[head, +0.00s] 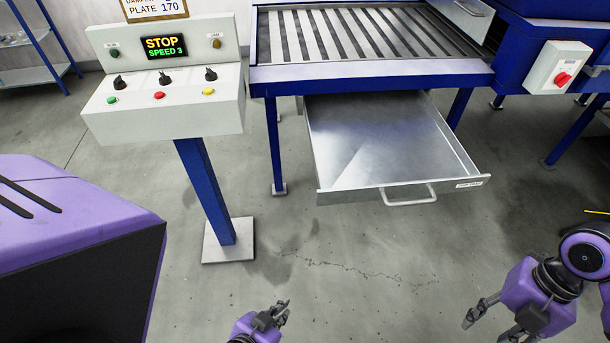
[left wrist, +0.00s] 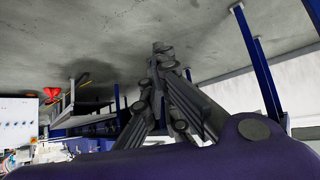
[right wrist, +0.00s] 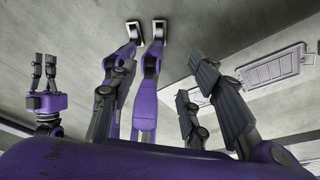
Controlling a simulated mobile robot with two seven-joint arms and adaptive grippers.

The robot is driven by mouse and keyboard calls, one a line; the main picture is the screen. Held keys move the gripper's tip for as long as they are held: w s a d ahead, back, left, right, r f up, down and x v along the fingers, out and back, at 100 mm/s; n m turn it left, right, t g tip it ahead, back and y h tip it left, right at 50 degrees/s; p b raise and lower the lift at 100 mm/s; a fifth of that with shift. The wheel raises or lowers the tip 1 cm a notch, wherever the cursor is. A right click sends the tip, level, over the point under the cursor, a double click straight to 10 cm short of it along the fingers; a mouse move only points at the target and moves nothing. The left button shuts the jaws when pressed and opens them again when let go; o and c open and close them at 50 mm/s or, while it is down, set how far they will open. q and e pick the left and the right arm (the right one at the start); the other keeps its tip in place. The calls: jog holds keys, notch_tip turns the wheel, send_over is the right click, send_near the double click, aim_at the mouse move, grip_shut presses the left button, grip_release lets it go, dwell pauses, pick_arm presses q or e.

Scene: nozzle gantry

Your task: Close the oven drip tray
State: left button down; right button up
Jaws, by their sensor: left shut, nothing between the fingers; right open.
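The drip tray (head: 390,140) is a shallow metal drawer, pulled well out from under a blue-framed slatted bed. Its front panel carries a label and a bar handle (head: 410,202) that faces me. My left gripper (head: 281,309) is shut and empty, low in the head view, nearer to me than the tray and left of the handle. Its closed fingers also show in the left wrist view (left wrist: 163,50). My right gripper (head: 487,327) is open and empty at the lower right, apart from the tray. Its spread fingers show in the right wrist view (right wrist: 160,75).
A control console (head: 165,85) on a blue post stands left of the tray, its display reading STOP, SPEED 3. Blue bed legs (head: 275,145) flank the tray. A red-switch box (head: 558,68) is at the right. The floor (head: 340,260) before the tray is clear.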

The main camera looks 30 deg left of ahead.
pick_arm(q)
jog(key=w+d+r+m+t+b, duration=0.25)
jog(key=w+m+t, duration=0.2)
jog(key=w, duration=0.75)
pick_arm(e)
jog(key=s+a+f+m+t+y, duration=0.2)
jog(key=s+a+f+m, duration=0.3)
jog(key=s+f+m, duration=0.7)
jog(key=s+a+f+m+t+y, duration=0.25)
jog(key=s+a+f+m, duration=0.4)
jog(key=f, duration=0.75)
jog(key=s+d+m+t+h, duration=0.1)
jog(key=d+m+t+h, duration=0.4)
jog(key=d+m, duration=0.6)
pick_arm(q)
jog(key=w+d+r+m+t+h, duration=0.2)
jog(key=w+d+r+m+t, duration=0.3)
jog(key=r+m, duration=0.7)
jog(key=w+f+m+p, duration=0.2)
jog(key=w+m, duration=0.1)
jog(key=w, duration=1)
jog(key=shift+w+f+g, duration=0.35)
jog(key=shift+f, duration=0.05)
pick_arm(e)
jog(key=w+r+m+t, duration=0.2)
jog(key=w+r+m, duration=0.1)
jog(key=w+r, duration=0.1)
jog(key=shift+d+r, duration=0.25)
